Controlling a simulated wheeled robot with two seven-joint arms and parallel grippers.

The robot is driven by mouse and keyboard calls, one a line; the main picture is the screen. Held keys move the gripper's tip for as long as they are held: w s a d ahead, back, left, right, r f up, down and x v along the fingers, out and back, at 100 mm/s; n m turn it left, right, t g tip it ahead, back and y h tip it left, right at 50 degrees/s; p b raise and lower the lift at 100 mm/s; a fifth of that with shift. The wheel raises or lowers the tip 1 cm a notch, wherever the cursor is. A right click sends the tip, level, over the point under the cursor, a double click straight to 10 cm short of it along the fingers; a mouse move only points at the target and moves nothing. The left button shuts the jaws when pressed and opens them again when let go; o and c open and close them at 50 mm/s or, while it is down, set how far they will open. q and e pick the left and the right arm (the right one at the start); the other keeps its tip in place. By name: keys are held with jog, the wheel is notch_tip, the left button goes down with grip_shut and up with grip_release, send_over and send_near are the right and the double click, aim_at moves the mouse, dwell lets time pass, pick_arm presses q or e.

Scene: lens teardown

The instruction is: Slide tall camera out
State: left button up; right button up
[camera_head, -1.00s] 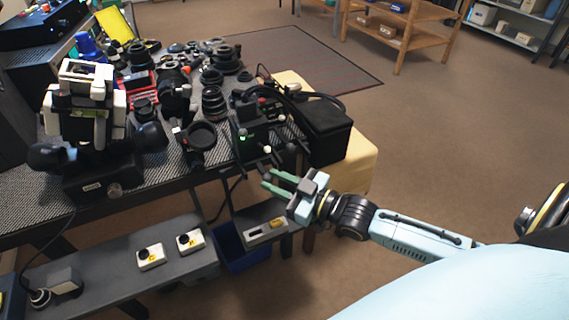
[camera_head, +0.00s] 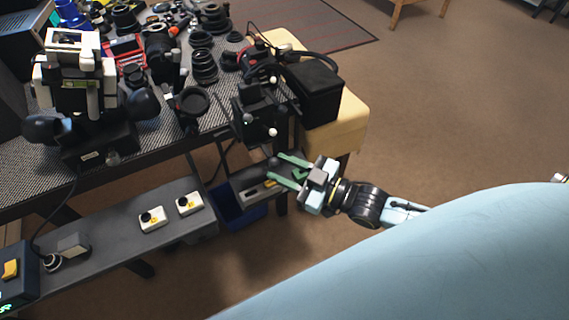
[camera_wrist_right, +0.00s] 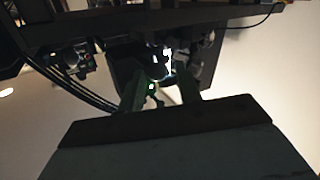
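A black, upright, box-shaped device (camera_head: 252,110) with a small green light and pale knobs stands at the right front edge of the bench. It may be the tall camera; I cannot tell for sure. My right gripper (camera_head: 277,165) is below and slightly right of it, with its green fingers spread apart. A dark round knob shows near the fingertips in the head view; I cannot tell whether they touch it. In the right wrist view, the gripper (camera_wrist_right: 160,88) is open, with dark, shadowed parts and bright spots beyond its fingers. My left gripper is not in view.
A black case (camera_head: 318,95) sits on a yellow stool-like block (camera_head: 345,125) right of the device. Lenses crowd the patterned bench (camera_head: 20,178). A lower grey shelf (camera_head: 110,240) holds two small white-and-yellow boxes. A blue bin (camera_head: 240,210) stands below.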

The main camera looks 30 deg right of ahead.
jog(key=shift+o, duration=0.9)
jog(key=shift+r, duration=0.1)
jog(key=shift+w, duration=0.1)
jog(key=shift+d, duration=0.1)
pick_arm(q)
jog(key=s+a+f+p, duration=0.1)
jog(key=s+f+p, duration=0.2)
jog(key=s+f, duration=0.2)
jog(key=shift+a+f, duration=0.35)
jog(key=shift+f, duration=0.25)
pick_arm(e)
jog(key=v, duration=1.3)
jog(key=shift+d, duration=0.1)
